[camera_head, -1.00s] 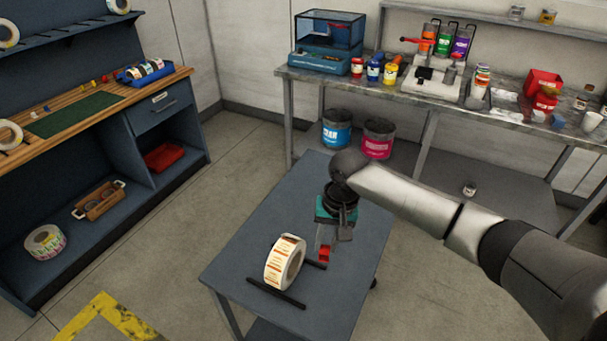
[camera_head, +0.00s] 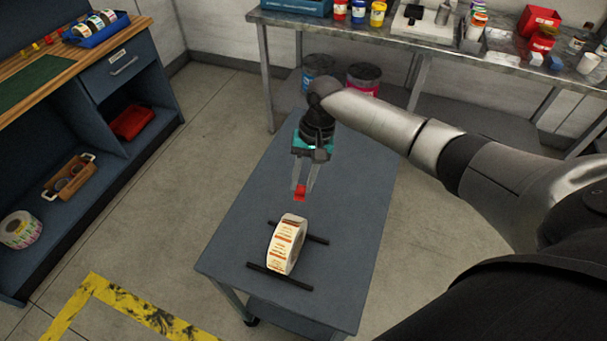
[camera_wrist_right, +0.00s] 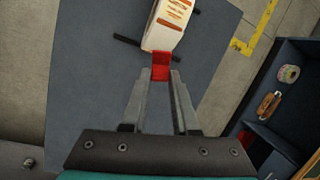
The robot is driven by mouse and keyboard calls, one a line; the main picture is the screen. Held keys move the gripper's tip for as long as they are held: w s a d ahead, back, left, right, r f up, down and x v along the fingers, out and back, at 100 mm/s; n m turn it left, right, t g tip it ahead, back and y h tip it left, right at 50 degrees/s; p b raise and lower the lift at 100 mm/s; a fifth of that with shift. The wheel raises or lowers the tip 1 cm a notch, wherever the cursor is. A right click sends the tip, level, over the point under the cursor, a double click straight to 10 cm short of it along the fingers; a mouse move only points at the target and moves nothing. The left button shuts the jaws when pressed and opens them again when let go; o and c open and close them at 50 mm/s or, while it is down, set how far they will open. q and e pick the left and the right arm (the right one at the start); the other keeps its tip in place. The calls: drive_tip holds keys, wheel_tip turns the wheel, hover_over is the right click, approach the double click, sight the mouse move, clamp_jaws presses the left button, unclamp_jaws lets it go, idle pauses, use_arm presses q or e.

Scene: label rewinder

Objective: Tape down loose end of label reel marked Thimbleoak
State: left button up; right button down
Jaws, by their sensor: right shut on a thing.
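The label reel (camera_head: 287,246) stands upright on the grey table, between two dark bars; it has a white face with orange-brown printed labels. I cannot read a name on it. My right gripper (camera_head: 301,190) is shut on a small red piece of tape (camera_head: 300,194), just behind the reel in the head view. In the right wrist view the red tape (camera_wrist_right: 161,66) sits between the fingertips, right by the reel's edge (camera_wrist_right: 166,27); I cannot tell whether they touch. The reel's loose end cannot be made out. My left gripper is not in view.
The grey table (camera_head: 345,200) is otherwise bare around the dark bars (camera_head: 280,277). A blue cabinet (camera_head: 125,95) with another reel (camera_head: 20,229) on its lower shelf stands at the left. A workbench (camera_head: 390,40) with jars and tools stands at the back.

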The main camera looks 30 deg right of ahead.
sight(299, 197)
drive_tip(key=shift+s+a+f+b, duration=0.2)
drive_tip(key=shift+f+b, duration=0.05)
drive_tip(key=shift+f, duration=0.15)
drive_tip(key=shift+s+a+f+b, duration=0.15)
drive_tip(key=shift+f+b, duration=0.1)
drive_tip(key=shift+f, duration=0.15)
drive_tip(key=shift+s+a+f+b, duration=0.2)
drive_tip(key=shift+f+b, duration=0.1)
drive_tip(key=shift+f, duration=0.1)
drive_tip(key=shift+s+a+f, duration=0.2)
drive_tip(key=shift+a+f, duration=0.05)
drive_tip(key=shift+f, duration=0.05)
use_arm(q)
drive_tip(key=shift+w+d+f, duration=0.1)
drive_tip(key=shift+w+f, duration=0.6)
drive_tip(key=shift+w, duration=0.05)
use_arm(e)
drive_tip(key=shift+s+a+f, duration=0.3)
drive_tip(key=shift+a+f, duration=0.05)
drive_tip(key=shift+f, duration=0.35)
use_arm(q)
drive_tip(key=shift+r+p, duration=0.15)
drive_tip(key=shift+p, duration=0.15)
use_arm(e)
drive_tip(key=shift+s+a+f, duration=0.15)
drive_tip(key=shift+s+f, duration=0.05)
drive_tip(key=shift+f, duration=0.1)
